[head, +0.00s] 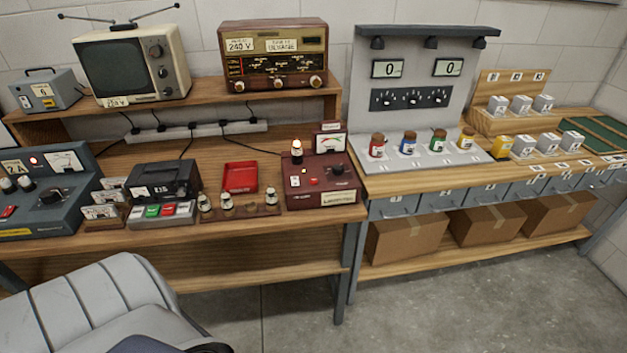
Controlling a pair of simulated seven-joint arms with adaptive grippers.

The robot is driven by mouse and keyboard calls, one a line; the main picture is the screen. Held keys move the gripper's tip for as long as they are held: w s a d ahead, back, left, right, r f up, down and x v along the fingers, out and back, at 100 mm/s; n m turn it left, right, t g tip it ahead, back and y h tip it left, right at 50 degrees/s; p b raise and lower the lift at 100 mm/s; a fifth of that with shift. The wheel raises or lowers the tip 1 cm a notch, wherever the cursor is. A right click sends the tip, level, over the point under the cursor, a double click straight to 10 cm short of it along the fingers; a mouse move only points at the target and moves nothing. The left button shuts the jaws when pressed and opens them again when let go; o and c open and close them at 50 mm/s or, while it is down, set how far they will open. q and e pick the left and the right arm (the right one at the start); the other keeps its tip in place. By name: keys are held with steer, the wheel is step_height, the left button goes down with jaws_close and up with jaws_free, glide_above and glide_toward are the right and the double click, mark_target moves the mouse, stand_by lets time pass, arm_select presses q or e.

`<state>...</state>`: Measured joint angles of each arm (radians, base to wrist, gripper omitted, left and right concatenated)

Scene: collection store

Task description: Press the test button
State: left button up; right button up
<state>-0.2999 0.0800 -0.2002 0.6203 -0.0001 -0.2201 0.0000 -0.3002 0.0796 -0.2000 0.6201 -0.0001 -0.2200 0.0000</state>
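A dark red tester box (320,186) stands at the right end of the left wooden bench. It has a dial meter (330,143), a black knob (337,169) and a small red button or lamp (313,181) on its sloped face; I cannot tell which. A bulb (297,148) stands upright in the socket on its top left. A blue-grey unit (48,193) at the far left has a lit red lamp, a meter, knobs and a red switch (8,212). No label reading "test" is legible. Neither of my grippers is in view.
A wooden strip (264,210) with several bulbs lies left of the tester, before a red tray (240,178). A box with coloured keys (162,212) stands farther left. A television (132,64) and radio (274,54) sit on the shelf. The right bench holds coloured jars (408,143).

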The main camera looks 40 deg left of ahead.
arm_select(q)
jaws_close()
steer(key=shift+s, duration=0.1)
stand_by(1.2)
